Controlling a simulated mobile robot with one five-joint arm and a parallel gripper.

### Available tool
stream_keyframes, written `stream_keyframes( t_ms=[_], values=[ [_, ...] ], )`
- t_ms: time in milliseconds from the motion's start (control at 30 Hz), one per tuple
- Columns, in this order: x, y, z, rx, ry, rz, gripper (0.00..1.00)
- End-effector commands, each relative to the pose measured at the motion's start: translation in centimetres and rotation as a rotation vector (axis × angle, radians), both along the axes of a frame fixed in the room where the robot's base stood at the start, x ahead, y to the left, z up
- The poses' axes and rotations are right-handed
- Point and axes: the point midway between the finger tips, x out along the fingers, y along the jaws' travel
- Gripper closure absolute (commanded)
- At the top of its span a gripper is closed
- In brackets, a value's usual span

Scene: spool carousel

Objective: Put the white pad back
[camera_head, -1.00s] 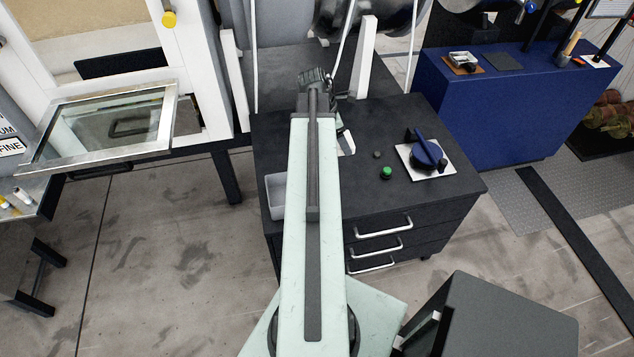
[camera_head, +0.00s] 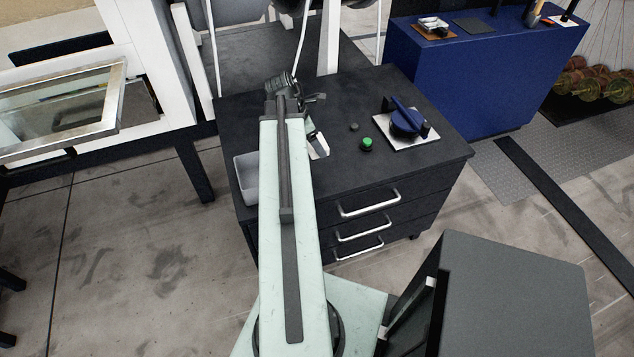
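My gripper (camera_head: 302,97) is at the far end of my pale green arm, above the dark drawer cabinet. It is small, dark and seen from behind, so its fingers and anything between them cannot be made out. A flat white piece (camera_head: 318,146) shows on the cabinet top just right of my arm, partly hidden by it; I cannot tell whether it is the white pad. A white square plate (camera_head: 424,142) lies under a blue rotary handle (camera_head: 407,120) on the same top.
The dark cabinet (camera_head: 440,150) also bears a green button (camera_head: 367,145) and a white bin (camera_head: 246,178) at its left side. A blue bench (camera_head: 450,85) stands behind right. A grey box (camera_head: 515,290) is at front right. Open floor lies at left.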

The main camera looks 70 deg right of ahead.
Motion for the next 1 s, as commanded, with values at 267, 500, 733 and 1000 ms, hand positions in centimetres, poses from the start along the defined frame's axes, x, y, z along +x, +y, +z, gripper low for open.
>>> stream_keyframes(
  t_ms=[267,500,733,1000],
  values=[
    [-0.1,0.0,-2.4,0.000,0.000,0.000,0.56],
    [-0.1,0.0,-6.7,0.000,0.000,0.000,0.56],
    [-0.1,0.0,-7.5,0.000,0.000,-0.001,0.56],
    [-0.1,0.0,-10.3,0.000,0.000,-0.001,0.56]
  ],
)
